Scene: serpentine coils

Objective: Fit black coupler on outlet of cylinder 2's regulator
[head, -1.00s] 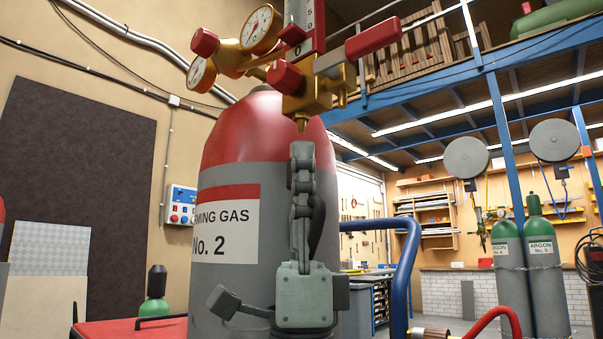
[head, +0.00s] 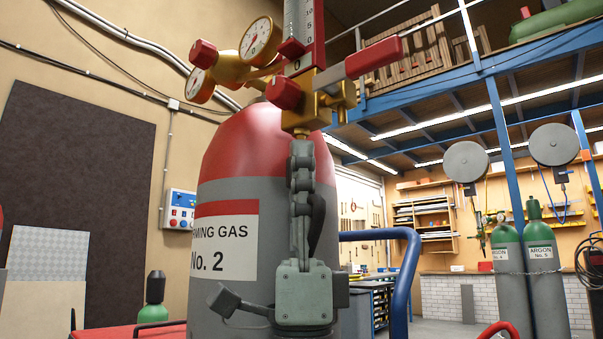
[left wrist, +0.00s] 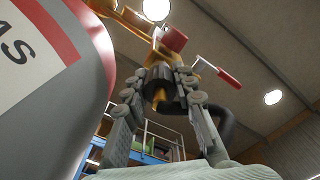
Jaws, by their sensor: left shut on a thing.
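Cylinder 2 (head: 232,155), grey with a red shoulder and a "No. 2" label, stands upright at the centre. Its brass regulator (head: 312,88) carries two gauges, red knobs and a red-handled valve. The outlet (head: 301,131) points down from the brass block. My left gripper (head: 301,148) points up right under the outlet. In the left wrist view its fingers (left wrist: 158,88) are shut on the black coupler (left wrist: 157,76), which has a brass-coloured part at its near end. In the head view the fingers hide the coupler. I cannot tell whether it touches the outlet.
A dark curved hose (left wrist: 222,128) runs beside the fingers. A blue tubular rail (head: 408,265) stands right of the cylinder. Two argon cylinders (head: 525,270) stand chained at the far right. A small green bottle (head: 153,312) is at the lower left.

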